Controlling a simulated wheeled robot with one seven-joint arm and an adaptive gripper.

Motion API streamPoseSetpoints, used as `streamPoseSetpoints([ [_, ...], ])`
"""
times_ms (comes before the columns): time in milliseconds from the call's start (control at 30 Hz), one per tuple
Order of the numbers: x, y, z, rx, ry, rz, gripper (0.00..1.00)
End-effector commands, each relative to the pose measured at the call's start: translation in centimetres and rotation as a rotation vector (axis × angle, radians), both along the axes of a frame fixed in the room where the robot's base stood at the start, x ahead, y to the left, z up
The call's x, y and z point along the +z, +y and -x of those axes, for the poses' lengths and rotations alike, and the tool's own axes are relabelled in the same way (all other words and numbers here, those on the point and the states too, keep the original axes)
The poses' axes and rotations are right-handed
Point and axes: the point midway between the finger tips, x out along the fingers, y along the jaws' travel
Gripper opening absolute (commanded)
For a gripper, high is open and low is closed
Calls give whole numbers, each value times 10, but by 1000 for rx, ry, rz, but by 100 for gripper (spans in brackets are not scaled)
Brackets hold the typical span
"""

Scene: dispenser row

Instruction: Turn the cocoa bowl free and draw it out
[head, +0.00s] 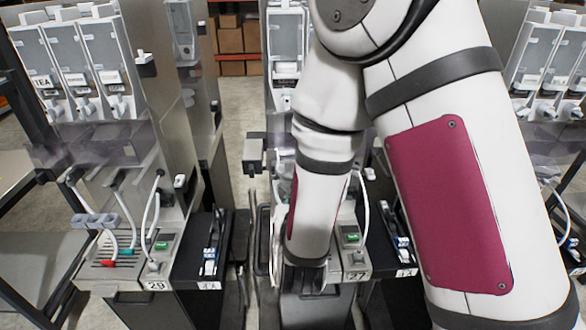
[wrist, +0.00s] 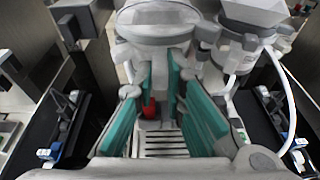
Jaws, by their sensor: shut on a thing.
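In the wrist view my gripper (wrist: 160,75) reaches forward with its two teal fingers, spaced apart on either side of a light grey part. That part appears to belong to the grey round bowl (wrist: 157,18) at the top of the view, which I take as the cocoa bowl; no label on it is readable. The bowl is above a slatted drip tray (wrist: 160,143), against the dispenser. The exact contact between fingers and bowl is hard to see. In the head view my arm hides both the gripper and the bowl.
A second light bowl (wrist: 252,12) with a white hose (wrist: 286,95) is close on the right. A red-tipped part (wrist: 149,108) shows between the fingers. A neighbouring dispenser (head: 95,110) with hoses stands at left. Dark side shelves (head: 201,258) flank the narrow machine.

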Motion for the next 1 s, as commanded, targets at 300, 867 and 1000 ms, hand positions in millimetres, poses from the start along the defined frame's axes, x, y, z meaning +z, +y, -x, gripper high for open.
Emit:
streamPoseSetpoints([
  [300, 1, 0, 16, 0, 0, 0, 0],
  [867, 1, 1, 33, 0, -1, 0, 0],
  [1000, 0, 1, 32, 0, -1, 0, 0],
])
